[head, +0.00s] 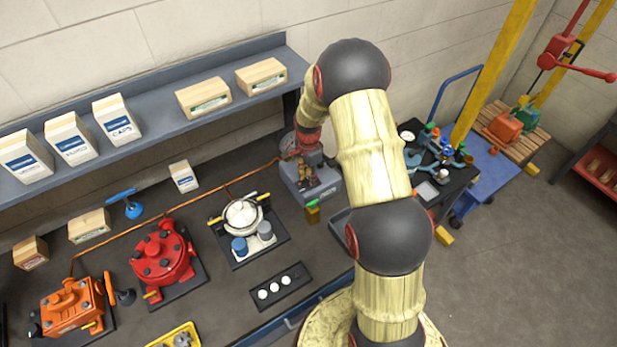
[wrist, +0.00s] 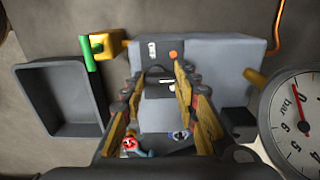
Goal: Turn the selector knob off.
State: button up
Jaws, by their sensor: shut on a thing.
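A grey control box (head: 323,188) stands at the back right of the bench; it fills the middle of the wrist view (wrist: 222,52). The selector knob (wrist: 157,74) is dark with a white mark and sits on the box face between my fingers. My gripper (wrist: 161,82) has yellow-brown fingers with dark edges, one on each side of the knob, and is shut on it. In the head view my gripper (head: 312,168) is over the box and hides the knob. The knob's exact pointing direction is hard to read.
A yellow block with a green bar (wrist: 103,46) juts from the box's side. A dark tray (wrist: 62,68) lies left and a pressure gauge (wrist: 296,116) is close on the right. A copper cable (head: 225,182) runs along the bench. A shelf (head: 160,118) with boxes is behind.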

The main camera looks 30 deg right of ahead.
jog(key=n+b, duration=0.1)
jog(key=n, duration=0.3)
jog(key=shift+b, duration=0.4)
jog(key=n+b, duration=0.1)
jog(key=n, duration=0.3)
jog(key=shift+a+n, duration=0.1)
jog(key=shift+n, duration=0.2)
jog(key=n+b, duration=0.1)
jog(key=n, duration=0.3)
jog(key=n+b, duration=0.1)
jog(key=n, duration=0.4)
jog(key=shift+s, duration=0.15)
jog(key=shift+n, duration=0.3)
jog(key=o, duration=1)
jog(key=shift+o, duration=0.6)
jog(key=shift+a, duration=0.1)
jog(key=shift+r, duration=0.1)
